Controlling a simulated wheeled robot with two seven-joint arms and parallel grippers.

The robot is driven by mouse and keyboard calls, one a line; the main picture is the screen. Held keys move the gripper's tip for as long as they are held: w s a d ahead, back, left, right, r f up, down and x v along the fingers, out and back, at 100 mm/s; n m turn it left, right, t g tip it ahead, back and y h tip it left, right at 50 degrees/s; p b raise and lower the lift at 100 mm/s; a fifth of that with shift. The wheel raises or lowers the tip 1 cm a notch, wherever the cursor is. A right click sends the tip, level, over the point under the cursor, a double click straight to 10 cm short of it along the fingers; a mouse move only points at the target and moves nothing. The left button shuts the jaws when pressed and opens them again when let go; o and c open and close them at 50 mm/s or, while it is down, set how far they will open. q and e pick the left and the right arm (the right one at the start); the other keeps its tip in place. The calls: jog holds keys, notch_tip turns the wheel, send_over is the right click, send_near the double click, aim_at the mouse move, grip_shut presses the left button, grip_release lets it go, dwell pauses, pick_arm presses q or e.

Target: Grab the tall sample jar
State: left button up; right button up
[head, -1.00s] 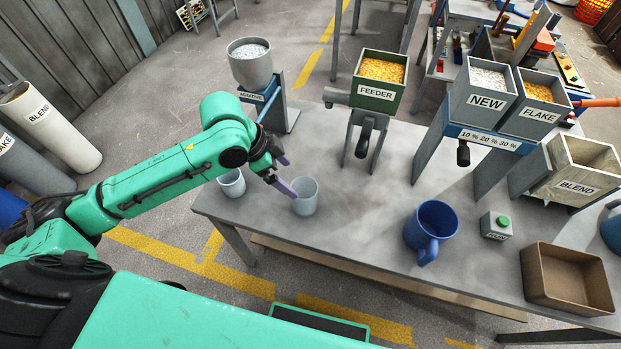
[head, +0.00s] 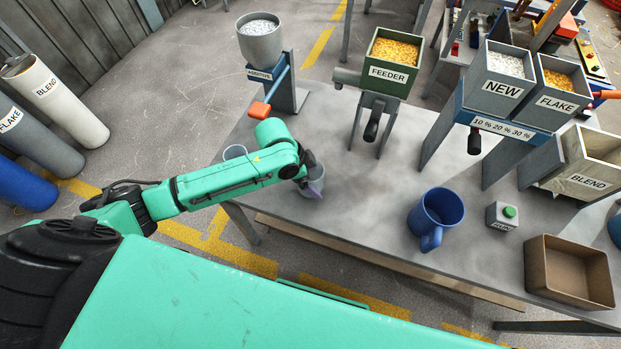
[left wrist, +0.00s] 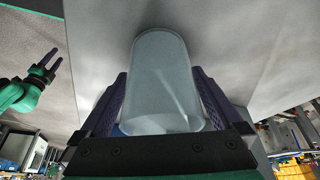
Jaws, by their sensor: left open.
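The tall sample jar (head: 317,174), pale grey and translucent, stands near the table's left front and is partly hidden by my left gripper (head: 311,190). In the left wrist view the jar (left wrist: 167,80) lies between the two dark purple fingers of my left gripper (left wrist: 160,105). The gripper is open, with a finger on each side of the jar; whether either touches is hard to tell. My right gripper (left wrist: 50,66) shows small at the left of the left wrist view, its two fingers apart and empty.
A second pale cup (head: 235,153) stands to the left, partly behind my arm. The additive hopper (head: 262,45) with its orange-tipped lever and the feeder (head: 388,75) stand behind. A blue mug (head: 436,215), button box (head: 502,215) and brown tray (head: 570,272) are to the right.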

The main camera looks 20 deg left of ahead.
pick_arm(q)
jog(key=c, duration=1)
jog(key=shift+c, duration=0.2)
jog(key=shift+r, duration=0.15)
